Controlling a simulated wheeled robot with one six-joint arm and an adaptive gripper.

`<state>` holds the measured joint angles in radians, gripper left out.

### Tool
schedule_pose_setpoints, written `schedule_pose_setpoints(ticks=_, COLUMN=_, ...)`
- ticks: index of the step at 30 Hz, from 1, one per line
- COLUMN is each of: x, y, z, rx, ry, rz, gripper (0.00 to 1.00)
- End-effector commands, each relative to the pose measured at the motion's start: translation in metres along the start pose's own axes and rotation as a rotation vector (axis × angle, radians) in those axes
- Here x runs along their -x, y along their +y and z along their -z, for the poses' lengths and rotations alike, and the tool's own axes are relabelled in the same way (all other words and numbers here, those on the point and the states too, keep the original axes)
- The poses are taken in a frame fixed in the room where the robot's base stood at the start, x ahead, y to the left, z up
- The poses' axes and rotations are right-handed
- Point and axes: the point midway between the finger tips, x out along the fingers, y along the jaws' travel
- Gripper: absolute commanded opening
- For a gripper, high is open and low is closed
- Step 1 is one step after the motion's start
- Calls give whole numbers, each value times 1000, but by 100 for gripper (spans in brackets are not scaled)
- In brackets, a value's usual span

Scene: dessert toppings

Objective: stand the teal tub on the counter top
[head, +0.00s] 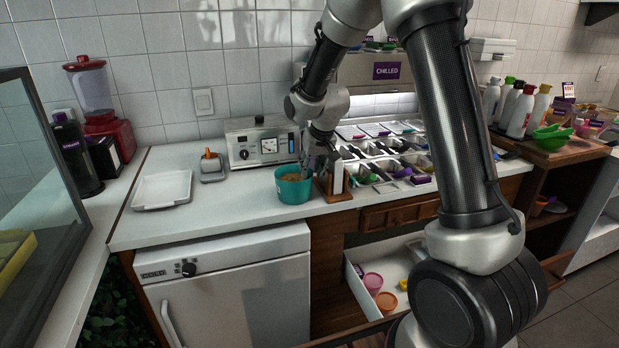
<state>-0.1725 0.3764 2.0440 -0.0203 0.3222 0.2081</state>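The teal tub (291,190) is upright at the front part of the white counter top (225,208), with brownish contents showing inside its rim. Its base appears to be at the counter surface, but I cannot tell for certain whether it touches. My gripper (308,169) points down at the tub's right rim, close to or touching it. The fingers are small and dark here and partly overlap the tub and the holder behind, so I cannot tell whether they grip the rim.
A wooden napkin holder (337,188) stands just right of the tub. Behind are a grey machine (262,143) and several topping bins (385,165). A white tray (162,190) lies at left. An open drawer (352,262) below holds pink cups (373,282).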

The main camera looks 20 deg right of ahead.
Motion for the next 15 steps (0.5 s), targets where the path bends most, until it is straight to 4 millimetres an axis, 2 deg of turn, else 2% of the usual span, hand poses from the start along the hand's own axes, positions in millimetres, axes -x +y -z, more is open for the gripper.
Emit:
schedule_pose_setpoints(ticks=1, x=14, y=0, z=1, rx=0, ry=5, rz=1, gripper=33)
schedule_pose_setpoints(ticks=3, x=29, y=0, z=1, rx=0, ry=4, rz=1, gripper=33)
schedule_pose_setpoints(ticks=7, x=53, y=0, z=0, rx=0, ry=2, rz=1, gripper=33)
schedule_pose_setpoints(ticks=11, x=67, y=0, z=0, rx=0, ry=0, rz=0, gripper=33)
schedule_pose_setpoints(ticks=15, x=72, y=0, z=-1, rx=0, ry=-1, rz=0, gripper=33)
